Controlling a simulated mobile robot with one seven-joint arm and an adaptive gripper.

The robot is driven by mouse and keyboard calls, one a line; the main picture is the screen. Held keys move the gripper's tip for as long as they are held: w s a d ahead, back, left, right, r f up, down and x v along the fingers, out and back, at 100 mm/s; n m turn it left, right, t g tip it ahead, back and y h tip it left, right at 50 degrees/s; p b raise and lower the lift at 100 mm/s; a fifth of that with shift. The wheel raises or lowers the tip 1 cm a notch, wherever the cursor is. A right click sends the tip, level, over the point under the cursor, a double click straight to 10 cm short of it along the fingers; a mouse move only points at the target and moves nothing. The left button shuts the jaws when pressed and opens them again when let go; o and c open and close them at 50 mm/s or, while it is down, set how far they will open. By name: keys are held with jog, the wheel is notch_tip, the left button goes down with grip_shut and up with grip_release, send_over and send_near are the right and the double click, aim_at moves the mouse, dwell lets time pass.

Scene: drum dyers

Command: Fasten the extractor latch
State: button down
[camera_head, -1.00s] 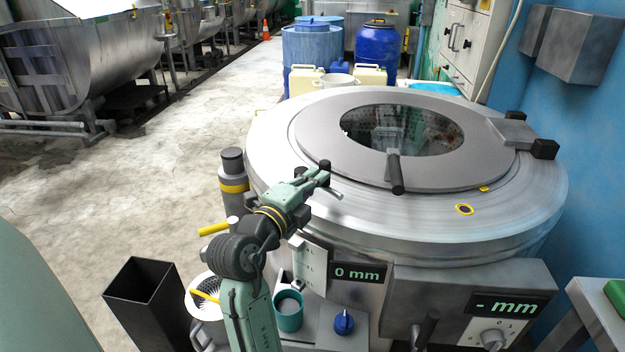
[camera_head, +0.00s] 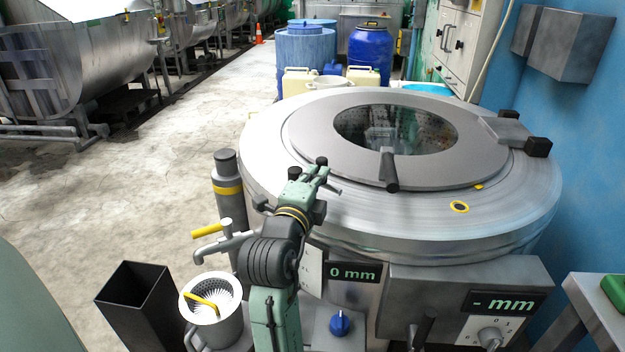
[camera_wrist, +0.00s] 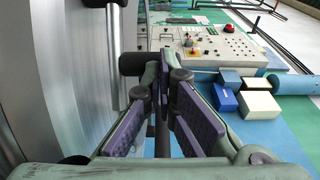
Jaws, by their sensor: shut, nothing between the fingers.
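The extractor (camera_head: 270,190) is a broad round metal drum with a closed flat lid (camera_head: 315,155) and a round window. A lever with a black grip (camera_head: 390,170) stands on the lid's near side; I cannot tell whether it is the latch. My gripper (camera_head: 322,168) is over the drum's near left rim, left of that lever and apart from it. In the wrist view my gripper (camera_wrist: 168,75) has its purple-padded fingers together with nothing between them. A black cylindrical knob (camera_wrist: 132,64) appears just left of the fingertips there, beside the metal surface.
A tap (camera_head: 225,243) with a yellow handle, a white-lined pail (camera_head: 225,320) and a black bin (camera_head: 140,300) stand left of my arm. A control panel (camera_head: 440,285) with displays fronts the drum. The wrist view shows a button console (camera_wrist: 215,48) and boxes (camera_wrist: 258,104).

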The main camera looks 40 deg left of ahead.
aim_at(329, 185)
jog(key=shift+w+d+f+n+y, duration=0.1)
jog(key=shift+w+d+n+y, duration=0.2)
jog(key=shift+w+y, duration=0.2)
jog(key=shift+w+b, duration=0.55)
jog(key=shift+w, duration=0.65)
jog(key=shift+w+d+n+g+y, duration=0.15)
jog(key=shift+w+n+g+y, duration=0.35)
jog(key=shift+y, duration=0.2)
jog(key=w+n+g+y, duration=0.1)
jog(key=n+g+y, duration=0.1)
jog(key=shift+w+a+y+p, duration=0.2)
jog(key=shift+w+y+p, duration=0.2)
jog(key=shift+w+a+p, duration=0.3)
jog(key=shift+w, duration=0.2)
jog(key=shift+w+r+n+g+y, duration=0.2)
jog(key=shift+w+n+g+y, duration=0.3)
jog(key=shift+y, duration=0.1)
jog(key=shift+w+a+n+g+y+p, duration=0.35)
jog(key=shift+w+n+g+y+p, duration=0.2)
jog(key=shift+n+g+y, duration=0.25)
jog(key=shift+w+a+n+g+y, duration=0.15)
jog(key=shift+a+n+g+y, duration=0.2)
jog(key=shift+g, duration=0.25)
jog(key=shift+p+x, duration=1.15)
jog(key=shift+x, duration=0.35)
jog(key=shift+w, duration=0.15)
jog(key=shift+a+f, duration=0.1)
jog(key=shift+a, duration=0.05)
